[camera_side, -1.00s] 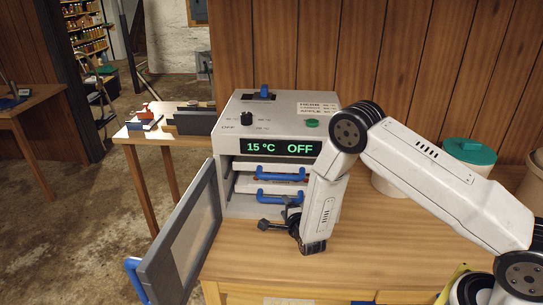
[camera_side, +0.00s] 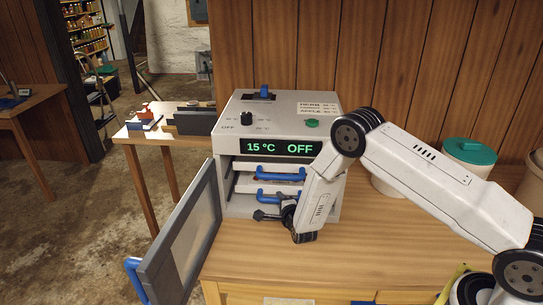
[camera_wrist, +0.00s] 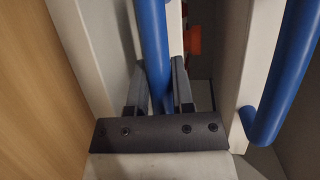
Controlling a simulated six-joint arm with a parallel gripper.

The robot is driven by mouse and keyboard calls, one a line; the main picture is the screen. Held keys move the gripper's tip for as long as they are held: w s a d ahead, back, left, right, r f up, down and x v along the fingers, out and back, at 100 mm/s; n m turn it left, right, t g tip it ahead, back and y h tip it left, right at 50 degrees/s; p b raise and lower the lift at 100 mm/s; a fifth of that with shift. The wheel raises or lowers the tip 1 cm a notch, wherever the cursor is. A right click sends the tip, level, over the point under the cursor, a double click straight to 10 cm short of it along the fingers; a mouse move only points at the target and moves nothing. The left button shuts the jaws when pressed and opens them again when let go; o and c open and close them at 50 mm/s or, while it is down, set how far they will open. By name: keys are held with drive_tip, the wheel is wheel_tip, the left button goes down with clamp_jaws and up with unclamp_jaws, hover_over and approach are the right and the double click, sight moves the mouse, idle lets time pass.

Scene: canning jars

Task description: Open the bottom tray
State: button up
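The grey dryer box (camera_side: 232,105) stands on the bench with its door (camera_side: 185,238) swung open to the left. Inside are white trays with blue handles, one above another. The bottom tray's handle (camera_side: 268,198) is partly hidden by my gripper (camera_side: 266,215). In the wrist view, this handle (camera_wrist: 153,45) runs between the two dark fingers of my gripper (camera_wrist: 160,85). The fingers are apart on either side of it, and I see no clear grip. The handle of the tray above (camera_wrist: 292,75) is to the right there, outside the fingers; it also shows in the side view (camera_side: 282,176).
The display (camera_side: 278,147) reads 15 °C OFF. The open door borders the space in front of the box on the left. A white tub with a green lid (camera_side: 470,151) stands to the right. The bench top (camera_side: 240,262) in front is clear.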

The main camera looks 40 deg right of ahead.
clamp_jaws()
idle(1.1)
